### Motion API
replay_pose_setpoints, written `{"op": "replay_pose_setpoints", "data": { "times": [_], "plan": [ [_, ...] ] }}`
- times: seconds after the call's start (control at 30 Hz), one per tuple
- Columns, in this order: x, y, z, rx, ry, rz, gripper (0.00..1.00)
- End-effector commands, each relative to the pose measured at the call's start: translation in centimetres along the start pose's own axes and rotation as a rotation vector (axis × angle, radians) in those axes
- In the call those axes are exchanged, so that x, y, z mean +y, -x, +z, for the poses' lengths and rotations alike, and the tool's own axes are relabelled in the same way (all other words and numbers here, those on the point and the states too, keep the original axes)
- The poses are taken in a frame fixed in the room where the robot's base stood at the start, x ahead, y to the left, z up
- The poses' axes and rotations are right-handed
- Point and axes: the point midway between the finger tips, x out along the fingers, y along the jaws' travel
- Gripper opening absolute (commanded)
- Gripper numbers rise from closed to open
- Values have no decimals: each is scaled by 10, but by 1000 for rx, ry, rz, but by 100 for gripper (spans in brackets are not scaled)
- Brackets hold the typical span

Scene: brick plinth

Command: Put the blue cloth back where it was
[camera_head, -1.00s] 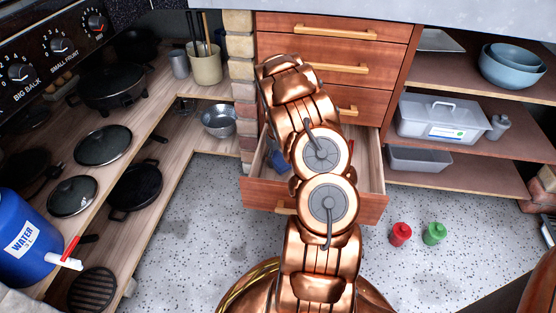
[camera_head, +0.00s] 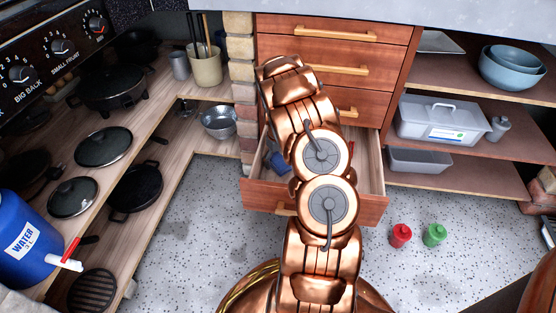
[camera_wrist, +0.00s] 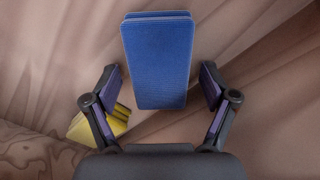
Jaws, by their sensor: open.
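The blue cloth (camera_wrist: 158,62) is a folded, flat-sided block in the wrist view, lying on a brown wood-grained surface. My gripper (camera_wrist: 160,80) is open, with one dark finger on each side of the cloth's near part and a visible gap on both sides. In the head view, a blue patch (camera_head: 278,160), likely the cloth, shows at the left inside the open drawer (camera_head: 262,195). My copper arm reaches over this drawer and hides its middle and my gripper there.
A yellow item (camera_wrist: 98,124) lies beside the left finger. Closed drawers (camera_head: 335,52) stand above the open one. Red (camera_head: 400,235) and green (camera_head: 434,234) bottles stand on the speckled floor to the right. Shelves with a lidded box (camera_head: 440,120) are at right.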

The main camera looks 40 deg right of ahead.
Motion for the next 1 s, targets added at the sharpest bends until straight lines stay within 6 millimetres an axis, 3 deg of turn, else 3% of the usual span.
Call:
{"op": "replay_pose_setpoints", "data": {
  "times": [0.6,1.0],
  "plan": [
    [0,104,-1,3,-1,1,85],
    [-2,123,0,-1,0,1,85]
  ]
}}
